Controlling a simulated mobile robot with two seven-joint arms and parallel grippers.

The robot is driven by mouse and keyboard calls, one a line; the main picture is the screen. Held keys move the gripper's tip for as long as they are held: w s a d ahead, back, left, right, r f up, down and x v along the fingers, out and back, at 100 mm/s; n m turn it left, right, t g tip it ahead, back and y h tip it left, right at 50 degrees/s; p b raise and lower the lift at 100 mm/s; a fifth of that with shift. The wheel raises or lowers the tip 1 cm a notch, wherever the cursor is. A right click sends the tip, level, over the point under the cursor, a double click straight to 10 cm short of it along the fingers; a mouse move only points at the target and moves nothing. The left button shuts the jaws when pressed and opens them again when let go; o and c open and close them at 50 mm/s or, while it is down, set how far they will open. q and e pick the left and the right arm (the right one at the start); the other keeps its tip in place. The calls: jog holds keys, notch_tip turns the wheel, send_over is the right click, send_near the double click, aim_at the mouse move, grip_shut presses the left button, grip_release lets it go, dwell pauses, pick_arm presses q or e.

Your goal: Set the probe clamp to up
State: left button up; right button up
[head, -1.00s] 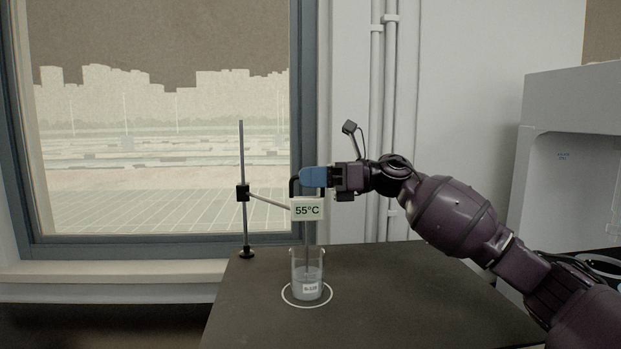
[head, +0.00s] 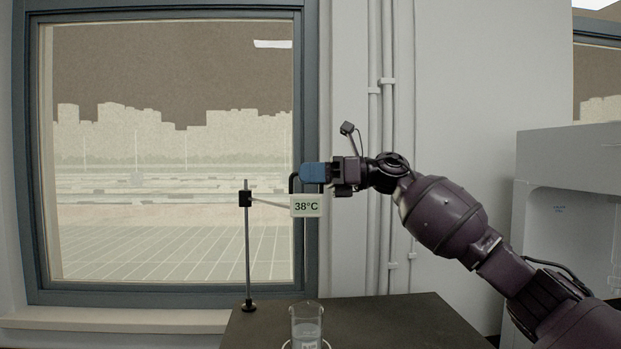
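The probe clamp (head: 245,199) is a small black block near the top of a thin upright metal rod (head: 246,250). A thin arm runs from it to a white display (head: 306,206) reading 38°C. The probe's black bent top (head: 293,184) shows just above the display, at the blue fingertips of my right gripper (head: 313,172). The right gripper appears shut on the probe, though the fingers hide the contact. A glass beaker (head: 306,322) of liquid stands below. I cannot make out the probe's stem between display and beaker. My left gripper is not in view.
The dark table (head: 385,325) holds the rod's round base (head: 249,306) and the beaker. Its surface to the right of the beaker is clear. A window (head: 160,150) and wall pipes (head: 386,100) stand behind. A grey cabinet (head: 565,170) is at the right.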

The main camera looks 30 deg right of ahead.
jog(key=o, duration=0.4)
jog(key=shift+s+r, duration=0.2)
jog(key=shift+r, duration=0.2)
jog(key=shift+c, duration=0.2)
jog(key=shift+w+f, duration=0.1)
jog(key=shift+f, duration=0.05)
jog(key=v, duration=1)
jog(key=shift+s+d+b, duration=0.25)
jog(key=shift+d+b, duration=0.05)
jog(key=shift+b, duration=0.05)
